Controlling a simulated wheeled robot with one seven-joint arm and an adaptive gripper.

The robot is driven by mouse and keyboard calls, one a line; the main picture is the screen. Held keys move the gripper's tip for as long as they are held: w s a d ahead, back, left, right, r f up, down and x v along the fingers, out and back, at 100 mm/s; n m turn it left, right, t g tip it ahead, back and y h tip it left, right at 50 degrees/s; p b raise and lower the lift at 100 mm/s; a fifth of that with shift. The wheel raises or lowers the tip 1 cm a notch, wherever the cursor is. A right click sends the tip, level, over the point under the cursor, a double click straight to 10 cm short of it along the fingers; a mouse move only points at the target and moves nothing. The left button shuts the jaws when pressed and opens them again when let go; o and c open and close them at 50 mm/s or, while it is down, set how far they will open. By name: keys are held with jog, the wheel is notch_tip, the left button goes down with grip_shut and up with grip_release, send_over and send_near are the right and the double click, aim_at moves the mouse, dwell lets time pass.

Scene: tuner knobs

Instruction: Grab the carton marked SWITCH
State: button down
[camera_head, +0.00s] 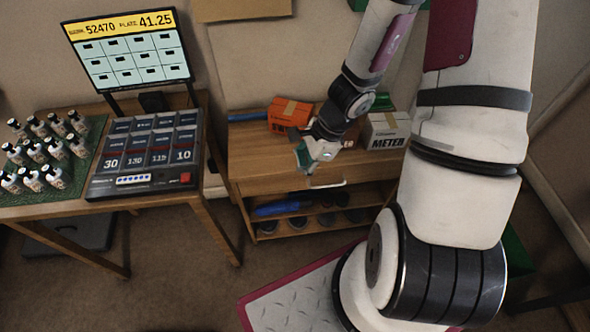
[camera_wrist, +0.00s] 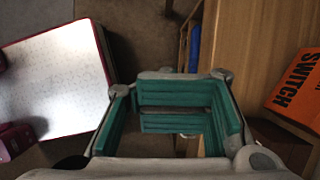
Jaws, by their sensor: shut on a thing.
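The orange carton marked SWITCH (camera_head: 287,113) stands on the wooden cabinet's top, behind and left of my gripper in the head view. Part of its lettering is hidden there by my arm. In the wrist view the carton (camera_wrist: 297,87) is at the right edge, outside my jaws, with SWITCH readable. My gripper (camera_head: 308,158) is over the cabinet's front edge, near the drawer handle (camera_head: 328,184). In the wrist view its teal-padded jaws (camera_wrist: 178,112) stand apart. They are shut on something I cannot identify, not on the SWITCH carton.
A white carton marked METER (camera_head: 388,132) stands right of my arm on the cabinet (camera_head: 250,155). Blue and dark items lie on the shelf below. At left, a table (camera_head: 140,203) holds a button panel (camera_head: 148,150), a screen and several small bottles.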

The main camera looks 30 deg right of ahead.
jog(key=shift+s+a, duration=0.15)
jog(key=shift+s, duration=0.05)
jog(key=shift+c, duration=2.4)
grip_release()
jog(key=shift+s+a, duration=0.15)
